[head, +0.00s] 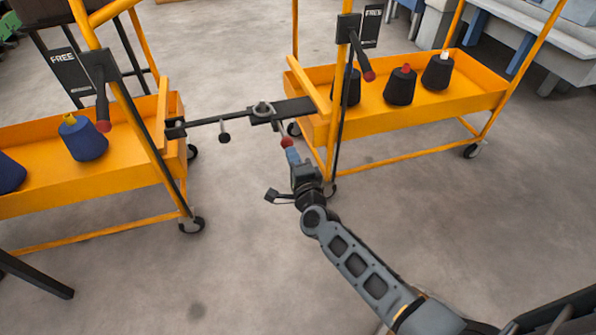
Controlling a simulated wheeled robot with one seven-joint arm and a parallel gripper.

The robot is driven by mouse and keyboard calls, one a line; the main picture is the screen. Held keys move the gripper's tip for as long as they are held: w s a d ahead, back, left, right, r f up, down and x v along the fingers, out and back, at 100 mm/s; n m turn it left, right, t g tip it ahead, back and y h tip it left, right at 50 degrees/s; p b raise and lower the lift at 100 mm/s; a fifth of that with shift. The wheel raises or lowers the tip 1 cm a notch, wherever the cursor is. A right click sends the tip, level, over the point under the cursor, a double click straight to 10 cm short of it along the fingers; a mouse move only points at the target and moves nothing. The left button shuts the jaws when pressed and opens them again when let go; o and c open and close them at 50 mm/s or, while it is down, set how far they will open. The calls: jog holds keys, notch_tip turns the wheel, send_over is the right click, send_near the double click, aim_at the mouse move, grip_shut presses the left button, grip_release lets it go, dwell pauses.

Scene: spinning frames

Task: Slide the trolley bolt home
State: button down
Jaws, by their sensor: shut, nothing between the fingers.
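The bolt (205,122) is a thin dark rod spanning the gap between two orange trolleys. A dark knob (224,137) hangs below it. Its left end meets or lies very near a dark fitting (175,130) on the left trolley (150,150); whether it is inside, I cannot tell. On the right, the rod runs to a dark plate with a grey round piece (262,109), fixed towards the right trolley (430,104). My gripper (286,142) has red fingertips and is shut and empty. It appears just below and right of the round piece, apart from the knob.
Blue cones (84,138) stand in the left trolley and dark cones (400,86) in the right. Black levers with red ends (368,75) and FREE signs (76,72) are on the trolley posts. The floor between and in front is clear.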

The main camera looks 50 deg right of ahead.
aim_at(285, 138)
jog(key=shift+w+d, duration=0.3)
jog(key=shift+w, duration=0.15)
jog(key=b+x, duration=0.1)
jog(key=x, duration=0.5)
jog(key=shift+f+b, duration=0.1)
jog(key=shift+b, duration=0.25)
jog(key=shift+w+d, duration=0.2)
jog(key=shift+w, duration=0.05)
jog(key=shift+r, duration=0.25)
